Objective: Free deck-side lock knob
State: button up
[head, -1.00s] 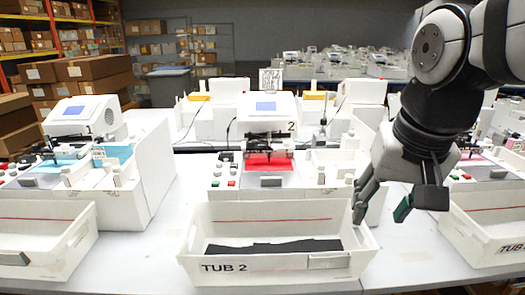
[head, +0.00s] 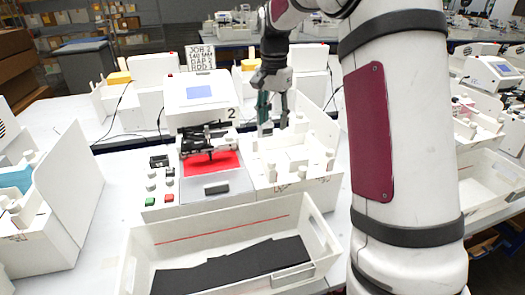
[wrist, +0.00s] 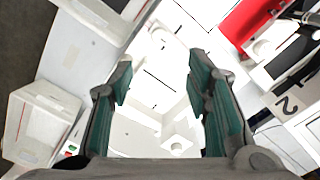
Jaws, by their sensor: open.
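Plotter 2 (head: 200,92) stands in the middle of the head view, with a red sheet (head: 212,163) on its deck. To the right of the deck is a white tray section (head: 290,184) with several small white knobs or posts, one of them a white knob (head: 271,172). I cannot tell which is the deck-side lock knob. My gripper (head: 273,128) is open and empty above the back of this section, pointing down. In the wrist view, its green-padded fingers (wrist: 165,100) straddle the white section. One round white knob (wrist: 176,148) shows between them, and another (wrist: 158,35) lies beyond the fingertips.
A white tub (head: 135,245) with dark sheets inside sits in front of the plotter. Red and green buttons (head: 160,200) are left of the deck. A sign (head: 200,57) stands behind. White upright walls flank the section, and my arm hides the table to the right.

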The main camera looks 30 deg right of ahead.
aim_at(272, 161)
notch_tip(272, 161, down, 14)
jog(key=p, duration=0.2)
jog(key=shift+r+p, duration=0.2)
jog(key=shift+p, duration=0.1)
grip_shut()
